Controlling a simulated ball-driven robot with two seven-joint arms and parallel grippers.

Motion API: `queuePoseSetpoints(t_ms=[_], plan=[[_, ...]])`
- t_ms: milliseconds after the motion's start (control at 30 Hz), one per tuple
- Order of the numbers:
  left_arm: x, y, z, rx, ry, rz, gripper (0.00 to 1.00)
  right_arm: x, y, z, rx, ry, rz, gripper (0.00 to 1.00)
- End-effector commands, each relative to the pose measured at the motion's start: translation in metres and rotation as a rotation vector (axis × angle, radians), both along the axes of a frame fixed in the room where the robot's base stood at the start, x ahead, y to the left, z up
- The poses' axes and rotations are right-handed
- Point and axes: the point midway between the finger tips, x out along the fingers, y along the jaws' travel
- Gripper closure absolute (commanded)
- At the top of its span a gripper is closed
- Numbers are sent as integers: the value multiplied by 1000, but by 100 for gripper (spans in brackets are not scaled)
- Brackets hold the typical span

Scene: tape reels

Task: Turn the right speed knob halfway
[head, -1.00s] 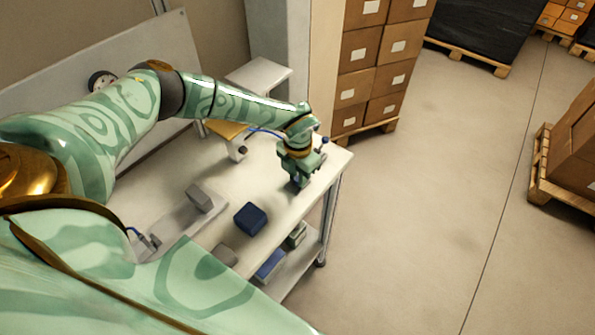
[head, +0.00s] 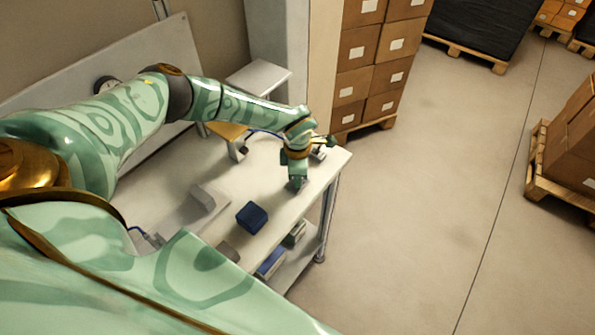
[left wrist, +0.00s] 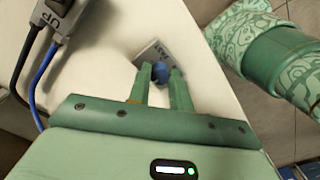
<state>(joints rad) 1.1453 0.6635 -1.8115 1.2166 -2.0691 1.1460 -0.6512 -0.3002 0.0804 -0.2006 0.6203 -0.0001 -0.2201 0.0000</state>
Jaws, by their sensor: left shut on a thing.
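My left gripper (head: 297,184) points down at the far right end of the pale bench. In the left wrist view its two fingers (left wrist: 158,84) are shut on a small round blue knob (left wrist: 161,72). The knob sits on a grey plate (left wrist: 150,52) with small dark lettering, lying on the white top. In the head view the gripper hides the knob. No second knob is clearly visible, so I cannot tell from position whether this is the right one. How far the knob is turned does not show. My right gripper is in neither view.
The bench (head: 312,195) also carries a dark blue block (head: 252,217) and a grey block on a flat base. A grey box marked UP (left wrist: 62,18) with black and blue cables lies left of the gripper in the wrist view. Stacked cartons (head: 373,75) stand behind.

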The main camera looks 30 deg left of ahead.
Motion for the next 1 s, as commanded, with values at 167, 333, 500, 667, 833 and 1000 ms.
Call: queuePoseSetpoints(t_ms=[167,333,500,667,833,1000], plan=[[2,0,2,-1,-6,-48,100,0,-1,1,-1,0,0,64],[3,0,2,-1,-6,-66,100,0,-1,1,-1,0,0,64],[3,0,2,-2,-7,-68,100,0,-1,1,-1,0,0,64],[3,0,2,-2,-7,-68,100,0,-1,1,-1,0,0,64],[2,0,2,-1,-6,-68,58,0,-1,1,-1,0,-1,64],[1,0,1,-1,-3,-67,58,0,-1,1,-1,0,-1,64]])
